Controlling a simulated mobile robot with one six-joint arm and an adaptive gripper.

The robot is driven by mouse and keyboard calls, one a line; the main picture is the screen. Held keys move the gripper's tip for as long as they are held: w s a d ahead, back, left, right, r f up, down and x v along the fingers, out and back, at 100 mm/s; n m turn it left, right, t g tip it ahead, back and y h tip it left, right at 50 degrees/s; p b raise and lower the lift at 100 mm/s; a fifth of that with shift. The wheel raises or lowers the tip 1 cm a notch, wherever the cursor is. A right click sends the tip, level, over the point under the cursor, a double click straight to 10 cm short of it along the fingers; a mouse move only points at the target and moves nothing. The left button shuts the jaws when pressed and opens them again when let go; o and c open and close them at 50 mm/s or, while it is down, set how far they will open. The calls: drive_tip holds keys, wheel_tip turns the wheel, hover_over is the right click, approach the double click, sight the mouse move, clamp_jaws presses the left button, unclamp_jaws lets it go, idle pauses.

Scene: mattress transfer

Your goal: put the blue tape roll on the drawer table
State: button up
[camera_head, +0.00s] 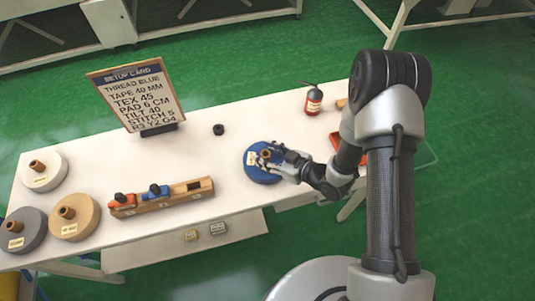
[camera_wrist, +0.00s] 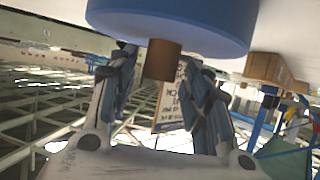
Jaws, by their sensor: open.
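The blue tape roll (camera_head: 258,173) lies flat on the white table (camera_head: 235,135), right of its middle, with a brown core standing up from its centre. My gripper (camera_head: 272,158) reaches in from the right, low over the roll. In the wrist view the blue roll (camera_wrist: 180,22) fills the top, and its brown core (camera_wrist: 162,60) sits between the spread fingers of my gripper (camera_wrist: 160,72). The fingers are open, with gaps visible beside the core. I cannot tell which table is the drawer table.
A setup card (camera_head: 136,93) stands at the back. A wooden block holder (camera_head: 163,197), white roll (camera_head: 44,172), tan roll (camera_head: 75,217) and grey roll (camera_head: 22,230) are to the left. A black ring (camera_head: 218,129) and fire extinguisher (camera_head: 313,101) stand behind. Clear tabletop surrounds the blue roll's left.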

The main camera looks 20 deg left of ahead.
drive_tip(key=p+v, duration=0.2)
drive_tip(key=v, duration=1)
drive_tip(key=w+d+r+m+t+h, duration=0.2)
drive_tip(key=w+d+r+h, duration=0.55)
drive_tip(key=w+d, duration=0.2)
drive_tip(key=s+d+r+m+h, duration=0.2)
drive_tip(key=d+r+m+h, duration=0.15)
drive_tip(key=d+r, duration=0.6)
drive_tip(key=s+d+r+m+h, duration=0.2)
drive_tip(key=s+r+m+h, duration=0.15)
drive_tip(key=s+r, duration=0.55)
drive_tip(key=s+a+r+m+g+y, duration=0.1)
drive_tip(key=s+a+r+m, duration=0.1)
drive_tip(key=s, duration=0.5)
drive_tip(key=s+a+r+m+g+y, duration=0.1)
drive_tip(key=s+a+r+m, duration=0.1)
drive_tip(key=s, duration=0.5)
drive_tip(key=shift+a+g, duration=0.25)
drive_tip(key=shift+g, duration=0.15)
drive_tip(key=shift+r+y, duration=0.15)
drive_tip(key=shift+y, duration=0.1)
